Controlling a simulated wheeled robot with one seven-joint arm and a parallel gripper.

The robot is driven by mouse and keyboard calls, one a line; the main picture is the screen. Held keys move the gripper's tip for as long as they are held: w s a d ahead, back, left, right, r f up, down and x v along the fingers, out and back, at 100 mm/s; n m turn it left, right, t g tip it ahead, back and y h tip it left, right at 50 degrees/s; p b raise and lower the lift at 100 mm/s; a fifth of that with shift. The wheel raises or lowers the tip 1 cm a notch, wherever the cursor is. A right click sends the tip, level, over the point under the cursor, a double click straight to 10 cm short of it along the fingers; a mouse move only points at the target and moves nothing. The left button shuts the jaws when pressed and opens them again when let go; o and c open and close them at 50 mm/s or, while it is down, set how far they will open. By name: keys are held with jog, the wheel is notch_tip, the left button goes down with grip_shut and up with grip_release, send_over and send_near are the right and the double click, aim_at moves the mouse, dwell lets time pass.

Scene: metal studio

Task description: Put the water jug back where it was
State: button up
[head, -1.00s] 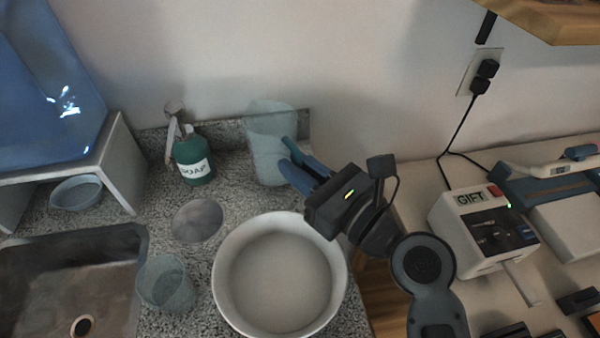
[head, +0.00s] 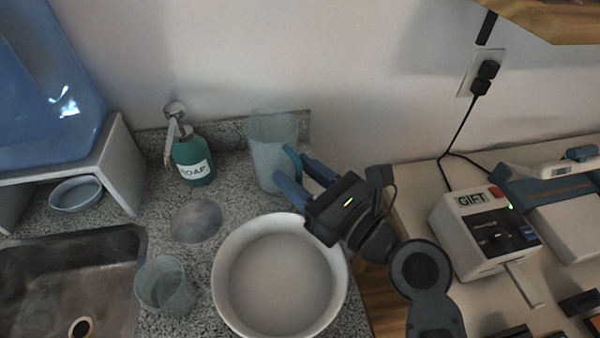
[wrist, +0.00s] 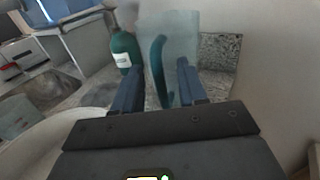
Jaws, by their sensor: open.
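The water jug (head: 268,152) is translucent pale blue-green with a darker teal handle. It stands upright on the granite counter against the low backsplash, right of the soap bottle. My gripper (head: 296,179) is at the jug's right side, its blue fingers open and pointing at it. In the wrist view the jug (wrist: 181,40) is straight ahead. Its handle (wrist: 157,68) shows between the two open fingers of my gripper (wrist: 156,85). I cannot tell whether either finger touches the handle.
A large white bowl (head: 222,290) sits just in front of the jug, below my gripper. A green soap bottle (head: 192,160), a glass (head: 165,285), a round disc (head: 197,221) and a sink (head: 60,270) are to the left. A white GIFT machine (head: 480,230) stands at right.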

jog(key=shift+r, duration=0.1)
jog(key=shift+d+r, duration=0.1)
jog(key=b+v, duration=0.1)
jog(key=v, duration=1)
jog(key=shift+s+d, duration=0.3)
